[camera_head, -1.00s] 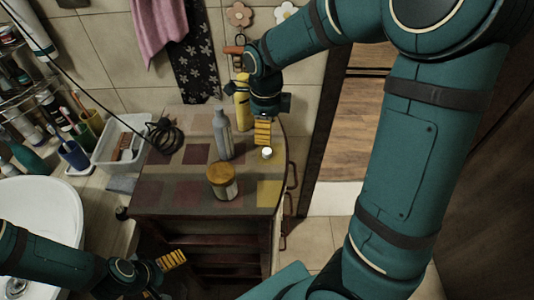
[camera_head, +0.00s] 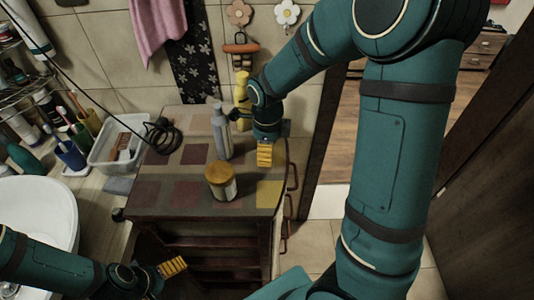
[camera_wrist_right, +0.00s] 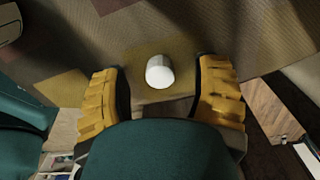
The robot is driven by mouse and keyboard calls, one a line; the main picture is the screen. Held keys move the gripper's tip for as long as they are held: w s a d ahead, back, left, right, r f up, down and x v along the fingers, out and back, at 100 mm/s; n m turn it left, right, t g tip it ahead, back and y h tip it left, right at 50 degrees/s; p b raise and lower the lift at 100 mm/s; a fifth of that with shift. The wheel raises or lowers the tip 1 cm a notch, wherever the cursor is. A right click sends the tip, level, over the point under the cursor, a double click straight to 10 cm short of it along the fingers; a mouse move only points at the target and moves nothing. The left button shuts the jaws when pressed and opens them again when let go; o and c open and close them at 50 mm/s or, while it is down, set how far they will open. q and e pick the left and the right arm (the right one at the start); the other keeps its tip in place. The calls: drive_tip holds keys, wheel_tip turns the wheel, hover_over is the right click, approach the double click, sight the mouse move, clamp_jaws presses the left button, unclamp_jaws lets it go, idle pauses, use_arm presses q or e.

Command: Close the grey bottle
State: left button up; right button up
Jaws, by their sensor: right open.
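The grey bottle (camera_head: 222,137) stands upright on the chequered cabinet top (camera_head: 187,154) in the head view. Its mouth is too small to make out. My right gripper (camera_head: 264,158) points down over the cabinet top, right of the bottle and apart from it. In the right wrist view my right gripper (camera_wrist_right: 162,92) is open, with its yellow fingers wide apart. A small white cap (camera_wrist_right: 160,72) lies on the surface ahead, between the finger lines and untouched. The gripper hides the cap in the head view. My left gripper (camera_head: 172,268) is low at the left, its opening unclear.
A jar with a yellow lid (camera_head: 220,180) stands in front of the bottle. A yellow bottle (camera_head: 242,88) stands behind, near the wall. A black cable coil (camera_head: 162,136) and a white basket (camera_head: 118,143) are at the left, above the white basin (camera_head: 38,215).

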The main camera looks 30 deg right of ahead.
drive_tip(key=shift+f, duration=0.3)
drive_tip(key=c, duration=0.8)
drive_tip(key=shift+c, duration=0.2)
